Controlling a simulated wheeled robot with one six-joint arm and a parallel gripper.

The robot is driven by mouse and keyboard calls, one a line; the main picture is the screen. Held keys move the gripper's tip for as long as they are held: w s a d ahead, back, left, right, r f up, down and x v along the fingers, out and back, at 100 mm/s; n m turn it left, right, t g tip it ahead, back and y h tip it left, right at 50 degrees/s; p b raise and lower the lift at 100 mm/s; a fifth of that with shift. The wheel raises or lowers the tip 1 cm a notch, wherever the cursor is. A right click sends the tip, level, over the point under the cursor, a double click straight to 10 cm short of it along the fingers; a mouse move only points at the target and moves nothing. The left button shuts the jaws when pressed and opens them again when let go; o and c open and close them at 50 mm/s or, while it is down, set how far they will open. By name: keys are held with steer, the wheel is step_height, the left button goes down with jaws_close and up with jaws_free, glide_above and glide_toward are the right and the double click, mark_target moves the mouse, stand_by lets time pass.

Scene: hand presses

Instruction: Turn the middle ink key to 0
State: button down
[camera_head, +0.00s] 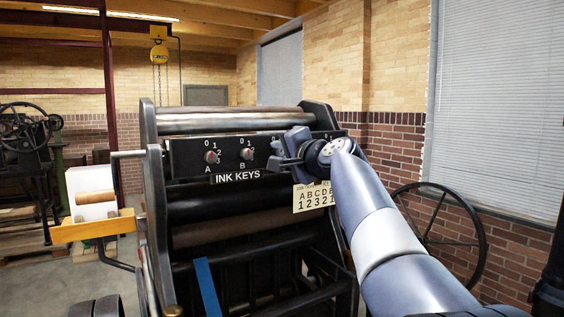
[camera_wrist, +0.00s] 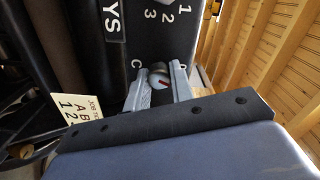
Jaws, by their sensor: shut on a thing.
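The ink key marked C (camera_wrist: 159,81) is a small round knob with a red mark, seen in the wrist view. My gripper (camera_wrist: 160,78) is shut on it, one finger on each side. The letter C shows beside the left finger, and a partly hidden mark shows by the right finger. The exact direction of the red mark is hard to tell. In the head view my gripper (camera_head: 285,153) is at the panel, right of keys A (camera_head: 211,157) and B (camera_head: 246,154), and hides key C.
The black press panel (camera_head: 190,172) bears an INK KEYS label (camera_head: 237,178). A job card (camera_head: 311,198) hangs below my gripper, with letters and digits. A wooden-topped feed tray (camera_head: 93,228) stands left. A large spoked wheel (camera_head: 476,260) is right of the press.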

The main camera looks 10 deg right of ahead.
steer(key=n+b, duration=0.2)
steer(key=n, duration=0.2)
steer(key=shift+f+n, duration=0.15)
steer(key=shift+n, duration=0.15)
steer(key=shift+b, duration=0.3)
steer(key=c, duration=1.2)
jaws_free()
steer(key=shift+c, duration=0.2)
steer(key=b+v, duration=0.2)
steer(key=v, duration=0.8)
steer(key=shift+s, duration=0.45)
